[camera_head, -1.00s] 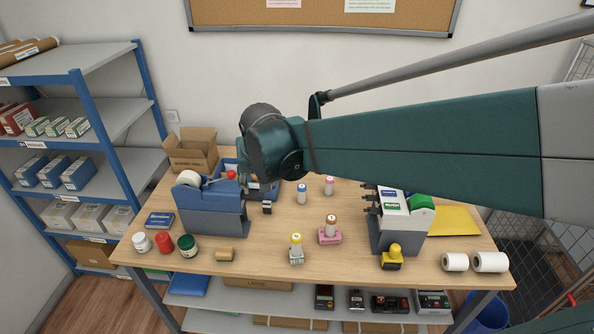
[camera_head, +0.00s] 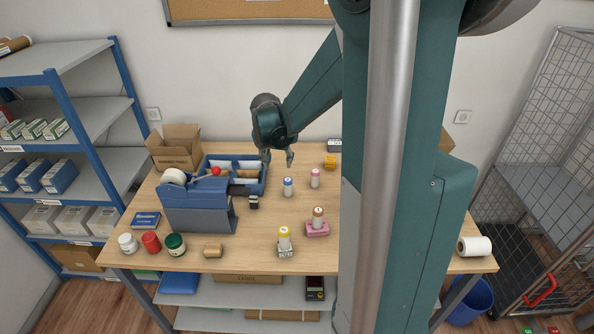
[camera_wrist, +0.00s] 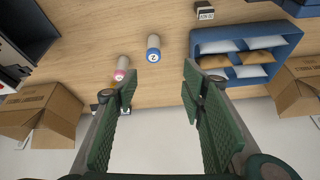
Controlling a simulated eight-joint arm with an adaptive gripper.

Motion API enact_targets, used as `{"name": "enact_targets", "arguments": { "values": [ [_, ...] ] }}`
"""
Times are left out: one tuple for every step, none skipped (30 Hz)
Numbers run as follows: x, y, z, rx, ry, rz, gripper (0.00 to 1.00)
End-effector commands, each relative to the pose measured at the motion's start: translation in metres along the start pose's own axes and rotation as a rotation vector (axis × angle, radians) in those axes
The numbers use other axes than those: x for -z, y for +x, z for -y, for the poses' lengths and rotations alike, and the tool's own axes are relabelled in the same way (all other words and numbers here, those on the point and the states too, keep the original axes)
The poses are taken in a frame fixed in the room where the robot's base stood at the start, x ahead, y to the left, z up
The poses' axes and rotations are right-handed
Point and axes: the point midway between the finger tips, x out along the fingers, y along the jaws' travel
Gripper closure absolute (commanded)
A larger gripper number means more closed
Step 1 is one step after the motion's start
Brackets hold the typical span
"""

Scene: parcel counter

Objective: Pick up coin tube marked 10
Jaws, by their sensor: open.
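A blue-capped tube (camera_head: 288,187) and a pink-capped tube (camera_head: 315,179) stand upright near the middle of the table. The wrist view shows the blue-capped tube (camera_wrist: 153,48) with a mark like a 2, and the pink-capped tube (camera_wrist: 121,68) beside it. My gripper (camera_head: 277,160) is open and empty, above the table behind the blue-capped tube and apart from all the tubes.
A blue divided tray (camera_head: 262,184) lies left of the tubes, beside a blue-grey tape dispenser (camera_head: 198,203). An open cardboard box (camera_head: 175,148) stands at the back left. My arm hides much of the table's right side.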

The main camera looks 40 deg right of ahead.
Motion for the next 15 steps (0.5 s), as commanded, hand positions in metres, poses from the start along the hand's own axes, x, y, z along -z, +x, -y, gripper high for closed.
{"name": "enact_targets", "arguments": {
  "values": [
    [0.007,0.011,-0.005,-0.011,0.022,0.002,0.59],
    [0.010,0.017,-0.008,-0.017,0.033,0.004,0.59],
    [0.015,0.025,-0.012,-0.026,0.049,0.006,0.59],
    [0.018,0.031,-0.015,-0.032,0.062,0.007,0.59],
    [0.022,0.037,-0.018,-0.039,0.074,0.008,0.59],
    [0.026,0.045,-0.023,-0.048,0.090,0.009,0.59],
    [0.029,0.051,-0.026,-0.054,0.102,0.009,0.59],
    [0.033,0.058,-0.029,-0.060,0.115,0.010,0.59],
    [0.036,0.066,-0.034,-0.069,0.131,0.012,0.59],
    [0.039,0.073,-0.038,-0.075,0.143,0.013,0.59],
    [0.042,0.079,-0.042,-0.082,0.156,0.014,0.59],
    [0.045,0.087,-0.046,-0.090,0.173,0.016,0.59],
    [0.048,0.094,-0.050,-0.096,0.185,0.017,0.59],
    [0.051,0.100,-0.054,-0.103,0.197,0.017,0.59],
    [0.054,0.109,-0.060,-0.111,0.215,0.018,0.59]
  ]
}}
